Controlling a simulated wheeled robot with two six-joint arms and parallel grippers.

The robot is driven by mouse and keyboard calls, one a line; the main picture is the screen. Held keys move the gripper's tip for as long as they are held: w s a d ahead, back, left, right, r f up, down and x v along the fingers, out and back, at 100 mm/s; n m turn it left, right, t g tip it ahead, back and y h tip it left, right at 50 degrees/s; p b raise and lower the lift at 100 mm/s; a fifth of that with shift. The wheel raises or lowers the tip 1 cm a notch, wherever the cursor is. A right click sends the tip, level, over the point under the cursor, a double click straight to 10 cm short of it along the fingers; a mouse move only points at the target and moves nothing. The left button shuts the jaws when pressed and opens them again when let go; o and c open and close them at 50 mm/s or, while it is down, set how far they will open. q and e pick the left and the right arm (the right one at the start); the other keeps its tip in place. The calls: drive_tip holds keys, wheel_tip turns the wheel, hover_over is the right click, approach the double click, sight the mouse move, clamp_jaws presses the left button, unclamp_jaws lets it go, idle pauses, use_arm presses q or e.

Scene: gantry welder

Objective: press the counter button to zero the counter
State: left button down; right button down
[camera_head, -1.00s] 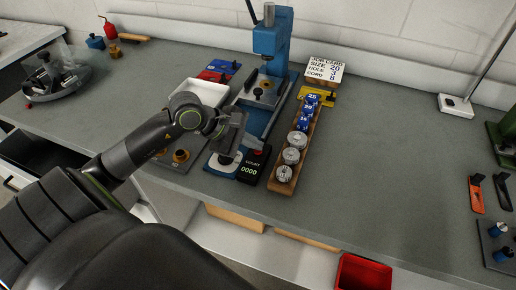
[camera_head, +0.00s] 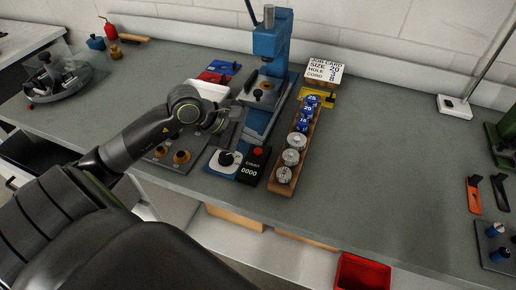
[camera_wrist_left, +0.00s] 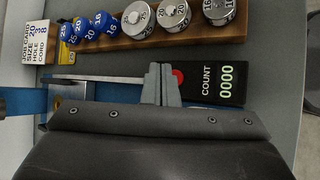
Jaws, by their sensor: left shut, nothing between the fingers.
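The counter (camera_head: 252,168) is a small black box on the bench, its display reading 0000. Its red button (camera_head: 258,151) shows clear of the gripper in the head view. My left gripper (camera_head: 236,112) is shut and empty, above the bench and behind the counter, apart from the button. In the left wrist view the shut fingers (camera_wrist_left: 161,72) overlap the left edge of the red button (camera_wrist_left: 178,79), and the counter (camera_wrist_left: 216,83) lies to their right with 0000 readable. My right gripper is not in view.
A wooden rack (camera_head: 281,186) with blue and silver size pieces stands right of the counter. A blue press (camera_head: 272,45) stands behind. A white-and-blue base with a black knob (camera_head: 226,159) is left of the counter.

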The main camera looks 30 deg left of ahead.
sight(253, 155)
use_arm(q)
wheel_tip(253, 155, up, 4)
drive_tip(key=shift+r+p, duration=0.25)
drive_tip(key=shift+p, duration=0.75)
